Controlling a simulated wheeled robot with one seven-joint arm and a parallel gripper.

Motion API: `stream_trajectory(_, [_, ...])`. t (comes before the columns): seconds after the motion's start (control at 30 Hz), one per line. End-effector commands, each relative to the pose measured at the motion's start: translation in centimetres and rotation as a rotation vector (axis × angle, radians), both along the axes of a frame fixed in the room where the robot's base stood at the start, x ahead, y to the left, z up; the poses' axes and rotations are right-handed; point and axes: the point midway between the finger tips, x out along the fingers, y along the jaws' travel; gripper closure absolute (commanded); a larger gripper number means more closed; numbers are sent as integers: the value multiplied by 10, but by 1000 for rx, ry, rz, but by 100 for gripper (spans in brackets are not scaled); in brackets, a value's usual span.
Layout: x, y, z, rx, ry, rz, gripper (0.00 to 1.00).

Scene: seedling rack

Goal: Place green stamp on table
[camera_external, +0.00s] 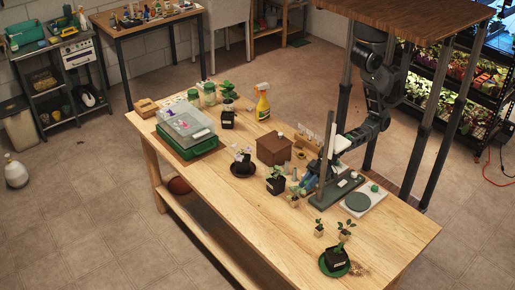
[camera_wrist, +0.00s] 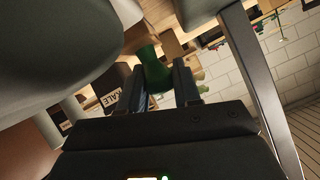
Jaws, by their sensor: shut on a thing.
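My gripper (camera_wrist: 159,82) is shut on the green stamp (camera_wrist: 152,68), which shows between the two fingers in the wrist view. In the external view my gripper (camera_external: 308,182) is low over the right part of the wooden table (camera_external: 400,228), among small pots and beside a dark stand. The stamp is too small and hidden to make out there. I cannot tell whether its underside touches anything. A dark pot with a KALE label (camera_wrist: 112,97) shows just left of the fingers in the wrist view.
The table's front middle is clear.

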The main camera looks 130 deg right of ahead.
Motion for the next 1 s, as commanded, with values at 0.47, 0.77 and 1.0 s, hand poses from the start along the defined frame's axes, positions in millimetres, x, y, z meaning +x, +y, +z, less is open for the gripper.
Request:
stream_trajectory(0.47, [1, 0, 28, 0, -5, 0, 100])
stream_trajectory(0.77, [-19, -41, 67, -1, -3, -2, 100])
stream_trajectory(1.0, [-39, -82, 94, -2, -2, -1, 100])
